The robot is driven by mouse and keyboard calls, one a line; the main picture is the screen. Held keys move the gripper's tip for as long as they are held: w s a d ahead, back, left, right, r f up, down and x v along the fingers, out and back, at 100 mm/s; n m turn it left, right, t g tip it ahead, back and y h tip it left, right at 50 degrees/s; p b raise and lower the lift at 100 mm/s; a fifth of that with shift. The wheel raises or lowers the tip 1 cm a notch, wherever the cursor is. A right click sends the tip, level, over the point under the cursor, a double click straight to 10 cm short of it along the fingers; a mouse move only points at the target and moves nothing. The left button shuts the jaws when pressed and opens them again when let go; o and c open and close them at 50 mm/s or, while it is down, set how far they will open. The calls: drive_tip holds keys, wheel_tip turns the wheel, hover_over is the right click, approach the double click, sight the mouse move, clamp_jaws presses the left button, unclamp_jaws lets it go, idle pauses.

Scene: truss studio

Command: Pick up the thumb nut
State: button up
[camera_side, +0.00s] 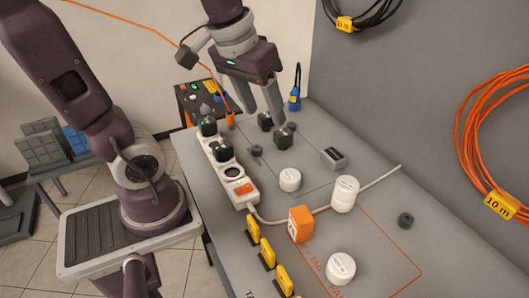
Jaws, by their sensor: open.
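Two small dark round pieces on the grey bench top could be the thumb nut. One dark round piece (405,220) lies alone at the right, flat, with a ring-like top. Another small dark piece (257,151) lies beside the power strip; I cannot tell which is the nut. My gripper (267,116) is open and points down over the far part of the bench, well away from the right-hand piece and nearer the other. Dark blocks (285,136) show at its fingertips; whether they touch the fingers is unclear.
A white power strip (239,188) with dark plugs runs along the left. White round containers (290,180), (344,194), (340,268), an orange block (301,224) and a grey box (333,159) stand on the bench. A pale cable (380,178) crosses it. A wall rises behind.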

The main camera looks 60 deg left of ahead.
drive_tip(key=w+a+f+n+g, duration=0.1)
drive_tip(key=w+a+f+n, duration=0.2)
drive_tip(key=w+a+f, duration=0.15)
drive_tip(key=n+g, duration=0.3)
drive_tip(key=n, duration=0.3)
hover_over(257, 147)
drive_tip(key=f, duration=1.3)
drive_tip(key=shift+d+f, duration=0.25)
drive_tip(key=shift+f, duration=0.05)
drive_tip(key=shift+m, duration=0.3)
drive_tip(key=f, duration=0.6)
drive_tip(key=shift+s+a+f, duration=0.1)
drive_tip(key=shift+a+f, duration=0.15)
drive_tip(key=shift+f, duration=0.05)
clamp_jaws()
